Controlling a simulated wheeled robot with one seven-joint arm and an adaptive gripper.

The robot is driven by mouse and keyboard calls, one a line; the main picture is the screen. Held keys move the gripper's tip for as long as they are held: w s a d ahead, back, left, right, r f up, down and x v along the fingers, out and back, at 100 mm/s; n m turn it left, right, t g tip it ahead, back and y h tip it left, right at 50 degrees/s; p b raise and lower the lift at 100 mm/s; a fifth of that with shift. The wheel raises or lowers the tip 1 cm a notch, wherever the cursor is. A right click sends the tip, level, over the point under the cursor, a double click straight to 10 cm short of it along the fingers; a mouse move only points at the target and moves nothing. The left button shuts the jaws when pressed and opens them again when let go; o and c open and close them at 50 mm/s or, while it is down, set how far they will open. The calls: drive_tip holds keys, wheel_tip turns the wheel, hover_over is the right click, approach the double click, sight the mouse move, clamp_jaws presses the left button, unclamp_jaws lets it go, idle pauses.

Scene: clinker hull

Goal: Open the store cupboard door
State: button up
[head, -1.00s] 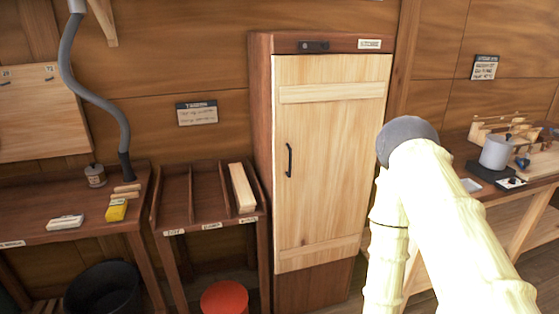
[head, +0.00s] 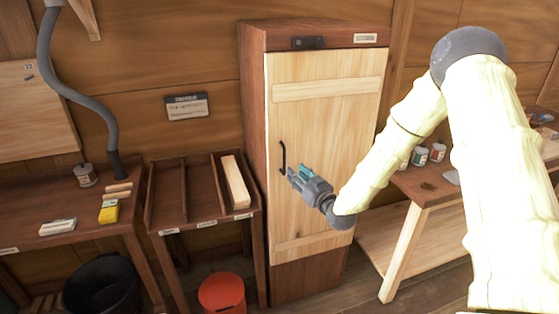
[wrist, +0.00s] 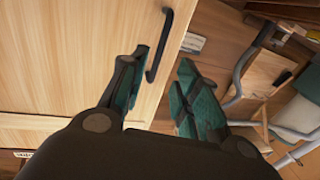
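The store cupboard (head: 254,150) stands upright against the wall, with a pale plank door (head: 330,135) that sits closed in its reddish-brown frame. A dark vertical bar handle (head: 283,157) is on the door's left side; it also shows in the wrist view (wrist: 160,45). My gripper (head: 298,174) is just right of the handle's lower end in the head view. In the wrist view its teal-padded fingers (wrist: 163,75) are spread apart and empty. The handle appears between the fingertips, closer to the left finger. I cannot tell whether they touch.
A sloped rack (head: 178,225) with a pale wood block (head: 236,182) stands left of the cupboard. A red bucket (head: 222,292) is on the floor near the cupboard's front left. A workbench (head: 420,195) with small tins (head: 437,153) is on the right.

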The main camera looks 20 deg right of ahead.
drive_tip(key=p, duration=0.3)
hover_over(284, 174)
drive_tip(key=shift+w+d+f+p, duration=0.1)
drive_tip(key=shift+w+d+p, duration=0.05)
drive_tip(key=shift+w+p, duration=0.2)
clamp_jaws()
